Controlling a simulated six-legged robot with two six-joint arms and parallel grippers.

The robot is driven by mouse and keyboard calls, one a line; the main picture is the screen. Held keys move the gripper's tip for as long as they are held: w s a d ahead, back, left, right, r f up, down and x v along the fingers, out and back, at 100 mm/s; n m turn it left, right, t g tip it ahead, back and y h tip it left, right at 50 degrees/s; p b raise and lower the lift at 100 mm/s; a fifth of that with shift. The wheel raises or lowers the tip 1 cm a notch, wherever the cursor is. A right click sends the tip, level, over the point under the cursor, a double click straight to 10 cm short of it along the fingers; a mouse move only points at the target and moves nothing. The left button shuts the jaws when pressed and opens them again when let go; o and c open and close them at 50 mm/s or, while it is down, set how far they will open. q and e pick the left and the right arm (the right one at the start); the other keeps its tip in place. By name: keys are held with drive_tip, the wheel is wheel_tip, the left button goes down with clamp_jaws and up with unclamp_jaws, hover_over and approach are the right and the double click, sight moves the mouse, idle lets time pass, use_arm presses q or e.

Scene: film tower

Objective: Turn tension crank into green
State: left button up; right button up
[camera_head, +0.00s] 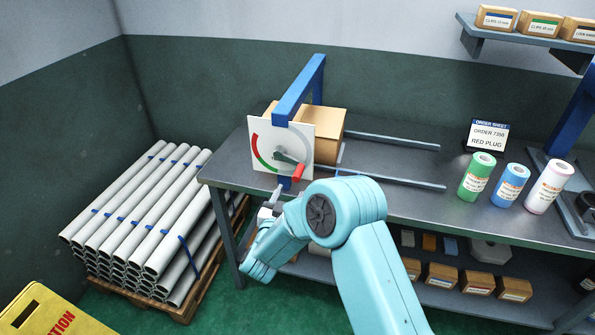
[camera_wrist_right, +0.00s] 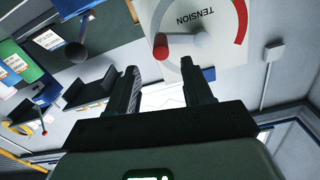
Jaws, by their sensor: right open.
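The tension dial is a white square plate (camera_head: 262,132) at the left end of the bench, with a red arc on its left side and a green arc below it. The crank has a dark hub near the plate's middle, and its arm points down and right to a red knob (camera_head: 298,173). In the right wrist view the knob (camera_wrist_right: 161,47) lies just beyond my fingertips, apart from them, and the word TENSION is upside down. My right gripper (camera_head: 271,200) is open and empty, below and left of the knob; it also shows in the wrist view (camera_wrist_right: 160,68). My left gripper is out of view.
A blue bracket (camera_head: 300,92) and a cardboard-coloured box (camera_head: 330,120) stand behind the dial. Stacked pipes (camera_head: 140,220) lie left of the bench. The bench's middle is mostly clear.

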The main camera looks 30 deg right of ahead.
sight(296, 180)
drive_tip(key=p+x, duration=0.2)
drive_tip(key=x, duration=0.7)
drive_tip(key=shift+w+d, duration=0.15)
drive_tip(key=shift+w, duration=0.05)
clamp_jaws()
